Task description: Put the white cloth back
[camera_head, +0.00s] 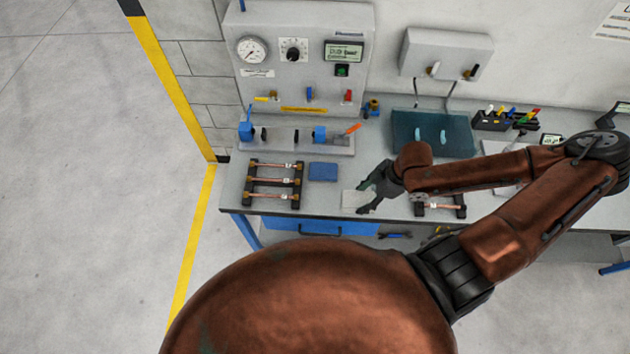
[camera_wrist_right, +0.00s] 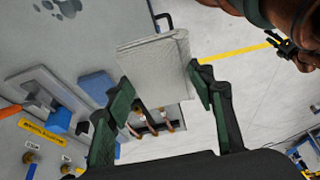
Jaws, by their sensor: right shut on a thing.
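The white cloth (camera_head: 352,201) is a flat, pale folded piece near the front edge of the workbench in the head view. My right gripper (camera_head: 365,196) is shut on it. In the right wrist view the cloth (camera_wrist_right: 155,65) stands out between the two green-dark fingers of my right gripper (camera_wrist_right: 162,86). I cannot tell whether the cloth touches the bench. A small dark claw, likely my left gripper (camera_wrist_right: 284,48), shows at the upper right of the wrist view; its jaws are too small to read. My left gripper is outside the head view.
A blue pad (camera_head: 323,172) and a rack with copper tubes (camera_head: 274,184) lie left of the cloth. A second rack (camera_head: 440,207) is partly behind my right arm. The gauge panel (camera_head: 305,50) stands at the back. Bare bench lies between the blue pad and the cloth.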

